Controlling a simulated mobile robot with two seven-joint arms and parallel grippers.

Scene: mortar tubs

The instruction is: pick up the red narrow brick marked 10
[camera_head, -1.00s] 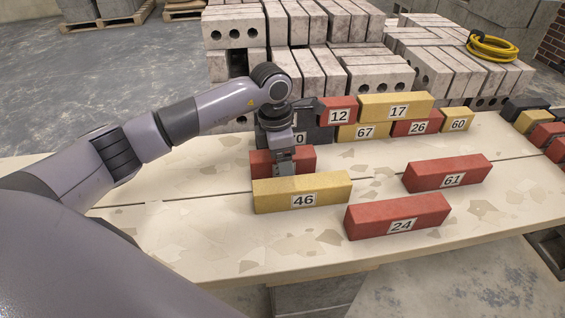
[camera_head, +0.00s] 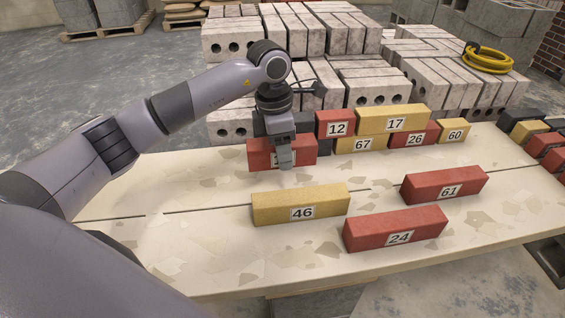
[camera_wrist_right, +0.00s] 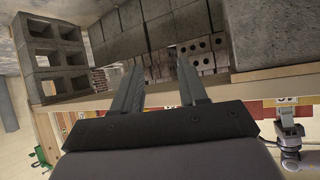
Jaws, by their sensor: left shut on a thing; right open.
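A red brick (camera_head: 262,156) hangs in my left gripper (camera_head: 285,160), a little above the pale tabletop, behind the yellow brick marked 46. The gripper is shut on it from above, and the fingers cover the middle of its front face, so its mark cannot be read. My right gripper (camera_wrist_right: 160,78) is open and empty in the right wrist view, away from the bricks. It does not show in the head view.
On the table (camera_head: 190,235) lie yellow brick 46 (camera_head: 275,210), red brick 61 (camera_head: 425,189) and red brick 24 (camera_head: 370,236). Behind are stacked bricks, including red 12 (camera_head: 331,118) and yellow 17 (camera_head: 375,122), with a dark brick partly hidden. The table's left part is clear.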

